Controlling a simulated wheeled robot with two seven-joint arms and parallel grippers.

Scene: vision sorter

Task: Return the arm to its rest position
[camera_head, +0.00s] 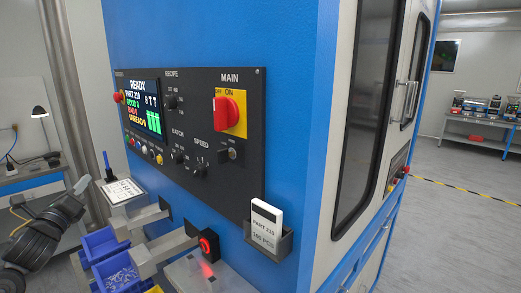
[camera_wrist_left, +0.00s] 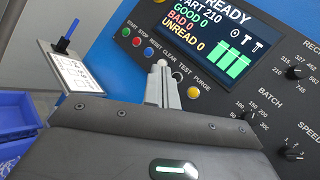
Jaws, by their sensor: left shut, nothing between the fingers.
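My left gripper (camera_head: 82,186) is shut and empty at the left of the head view, its dark arm coming in from the lower left. In the left wrist view its closed fingers (camera_wrist_left: 162,82) stand in front of the panel's button row. In the head view the gripper is left of the black control panel (camera_head: 225,175), with a visible gap between them. The panel's screen (camera_head: 142,108) reads READY, PART 210, with good, bad and unread at 0. The red main switch (camera_head: 229,113) sits on a yellow plate. My right gripper is not in view.
Blue bins (camera_head: 100,243) stand below the panel, close to my left arm. A clipboard shelf with a blue pen (camera_head: 122,191) juts out near the gripper. Open floor (camera_head: 450,225) lies at the right.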

